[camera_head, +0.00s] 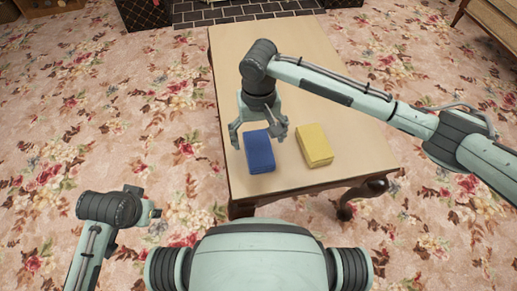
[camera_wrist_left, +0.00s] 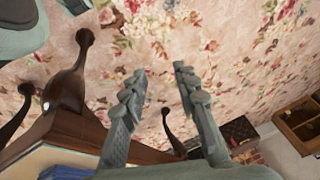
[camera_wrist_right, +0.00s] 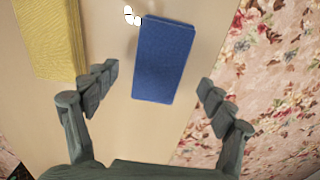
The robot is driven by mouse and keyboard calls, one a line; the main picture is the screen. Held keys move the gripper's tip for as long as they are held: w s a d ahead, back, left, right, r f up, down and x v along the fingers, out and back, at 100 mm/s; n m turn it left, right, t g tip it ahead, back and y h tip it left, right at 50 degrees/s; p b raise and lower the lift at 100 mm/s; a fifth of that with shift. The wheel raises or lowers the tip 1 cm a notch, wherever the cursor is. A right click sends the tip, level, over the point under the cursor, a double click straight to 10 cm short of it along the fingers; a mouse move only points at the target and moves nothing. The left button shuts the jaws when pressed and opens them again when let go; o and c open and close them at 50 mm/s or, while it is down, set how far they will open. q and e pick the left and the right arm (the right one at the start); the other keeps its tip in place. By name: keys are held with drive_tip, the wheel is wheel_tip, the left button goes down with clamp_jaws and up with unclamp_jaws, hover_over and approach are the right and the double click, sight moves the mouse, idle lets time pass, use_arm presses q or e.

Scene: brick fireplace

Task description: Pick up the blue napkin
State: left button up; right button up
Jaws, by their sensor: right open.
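The blue napkin (camera_head: 260,155) is a folded block lying near the left front part of the table. It also shows in the right wrist view (camera_wrist_right: 165,60), and an edge of it in the left wrist view (camera_wrist_left: 66,172). My right gripper (camera_head: 257,138) is open above the napkin, its fingers on either side of it in the head view. In the right wrist view the napkin lies between and beyond the fingertips (camera_wrist_right: 158,85), and nothing is held. My left gripper (camera_wrist_left: 158,82) is open and empty, away from the napkin, to the left of the table.
A yellow folded napkin (camera_head: 314,146) lies on the table (camera_head: 300,45) just right of the blue one. The table's left edge is close to the blue napkin. Its dark curved legs stand on a floral carpet (camera_head: 110,100). The table's far half is clear.

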sight(259, 148)
wheel_tip(259, 148, down, 4)
drive_tip(key=shift+b, duration=0.3)
drive_tip(key=shift+f, duration=0.25)
drive_tip(key=c, duration=1)
drive_tip(key=shift+c, duration=1.1)
use_arm(q)
drive_tip(key=shift+s+a+r, duration=0.15)
drive_tip(key=shift+r, duration=0.35)
drive_tip(key=shift+s+a+r, duration=0.1)
drive_tip(key=shift+r, duration=0.4)
